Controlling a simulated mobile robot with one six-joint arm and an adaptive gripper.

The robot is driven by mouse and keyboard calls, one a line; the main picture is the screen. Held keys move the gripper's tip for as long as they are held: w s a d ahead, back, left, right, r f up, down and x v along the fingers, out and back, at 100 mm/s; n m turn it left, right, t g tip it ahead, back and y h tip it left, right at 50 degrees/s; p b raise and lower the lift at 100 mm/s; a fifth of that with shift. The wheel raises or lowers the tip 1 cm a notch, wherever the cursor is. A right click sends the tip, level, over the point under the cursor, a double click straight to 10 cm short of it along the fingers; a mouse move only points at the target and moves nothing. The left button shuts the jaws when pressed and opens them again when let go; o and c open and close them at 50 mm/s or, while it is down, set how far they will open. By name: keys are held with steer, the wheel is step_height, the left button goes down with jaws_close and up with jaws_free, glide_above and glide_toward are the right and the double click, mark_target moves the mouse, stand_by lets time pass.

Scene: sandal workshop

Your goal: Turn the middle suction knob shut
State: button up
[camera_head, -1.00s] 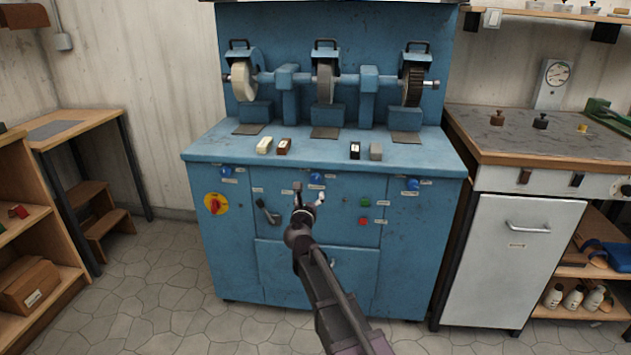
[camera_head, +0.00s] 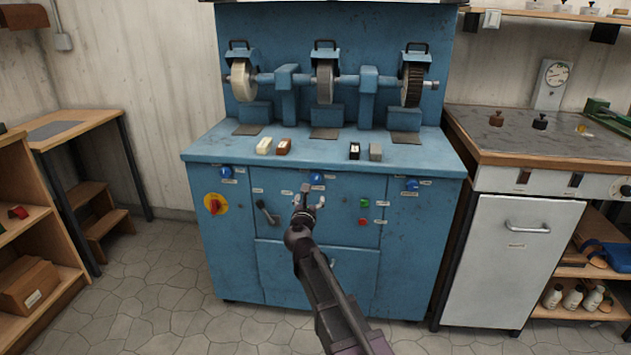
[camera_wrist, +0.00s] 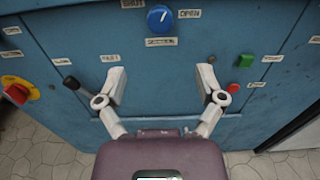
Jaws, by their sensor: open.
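The middle suction knob (camera_head: 316,178) is a round blue knob on the front of the blue grinding machine. In the wrist view the blue knob (camera_wrist: 160,18) sits at the top middle, with a white mark slanting up toward the right, a SHUT label at its left and an OPEN label at its right. My gripper (camera_head: 309,194) is in front of the panel, just below the knob. It also shows in the wrist view (camera_wrist: 162,82), open and empty, its fingers spread wide and apart from the knob.
A black lever (camera_head: 266,211) and a red-yellow switch (camera_head: 215,204) are on the left. Green (camera_head: 365,202) and red (camera_head: 363,221) buttons are on the right. Two more blue knobs, left (camera_head: 226,172) and right (camera_head: 412,184), flank the middle one. Open floor lies left of the machine.

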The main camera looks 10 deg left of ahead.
mark_target(315, 181)
steer(key=w, duration=1.2)
steer(key=shift+w+d, duration=0.2)
steer(key=shift+d, duration=0.05)
steer(key=c, duration=1.2)
